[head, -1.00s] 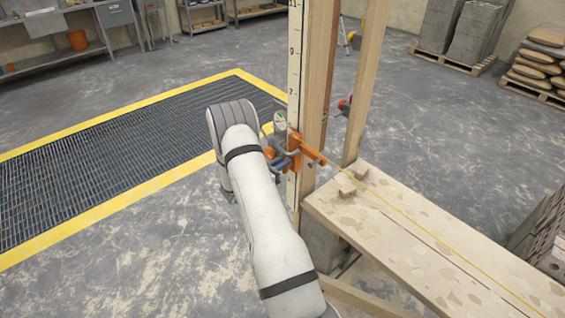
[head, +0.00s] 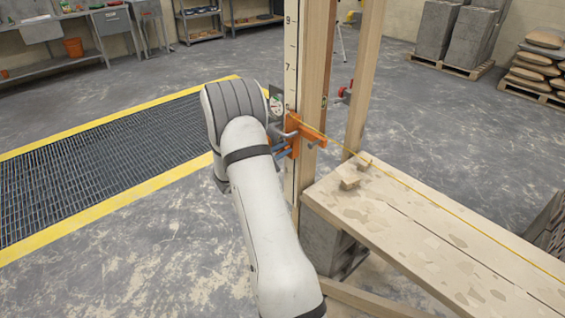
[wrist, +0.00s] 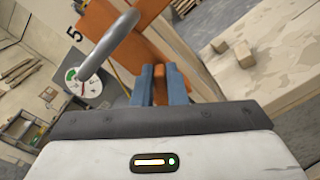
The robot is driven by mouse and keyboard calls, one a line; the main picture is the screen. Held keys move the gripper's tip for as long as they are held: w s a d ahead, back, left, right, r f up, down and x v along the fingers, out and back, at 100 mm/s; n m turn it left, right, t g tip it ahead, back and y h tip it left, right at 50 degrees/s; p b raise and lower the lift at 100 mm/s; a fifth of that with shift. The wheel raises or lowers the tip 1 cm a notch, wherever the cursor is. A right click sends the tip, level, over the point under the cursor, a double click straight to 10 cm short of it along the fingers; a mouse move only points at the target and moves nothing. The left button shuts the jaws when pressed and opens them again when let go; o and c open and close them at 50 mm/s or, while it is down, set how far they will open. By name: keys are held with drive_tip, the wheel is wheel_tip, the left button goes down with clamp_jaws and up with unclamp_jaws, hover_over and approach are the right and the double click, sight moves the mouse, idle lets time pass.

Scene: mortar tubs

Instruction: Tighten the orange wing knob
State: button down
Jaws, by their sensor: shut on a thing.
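The orange wing knob (wrist: 174,80) shows in the wrist view as a small orange piece between the blue fingers of my gripper (wrist: 162,84). My gripper is shut on it. Above it is an orange bracket (wrist: 142,35), with a grey bent bar (wrist: 113,45) beside it. In the head view the orange bracket (head: 311,134) sits on the numbered wooden post. My gripper (head: 283,152) is just left of it, with only bits of blue showing; my arm covers much of it. The knob is hard to make out there.
A round dial (wrist: 86,82) with green and red marks is left of the gripper. The numbered post (head: 291,75) stands upright. A yellow line (head: 430,215) runs from the bracket over a plank bench (head: 400,235) on the right. A floor grating (head: 100,155) lies left.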

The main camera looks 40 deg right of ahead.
drive_tip(key=m+b, duration=0.3)
drive_tip(key=b, duration=0.4)
drive_tip(key=f+m+b, duration=0.1)
drive_tip(key=m+b, duration=0.2)
drive_tip(key=b, duration=0.3)
drive_tip(key=s+f+m+b, duration=0.1)
drive_tip(key=m+b, duration=0.2)
drive_tip(key=b, duration=0.4)
drive_tip(key=shift+f+m+b, duration=0.25)
drive_tip(key=shift+m+b, duration=0.05)
drive_tip(key=shift+m, duration=0.1)
drive_tip(key=shift+r+b, duration=0.1)
drive_tip(key=shift+b, duration=0.2)
drive_tip(key=c, duration=1.5)
unclamp_jaws()
drive_tip(key=shift+o, duration=0.2)
drive_tip(key=shift+r, duration=0.1)
drive_tip(key=a+p, duration=0.1)
drive_tip(key=a, duration=0.7)
drive_tip(key=shift+s, duration=0.3)
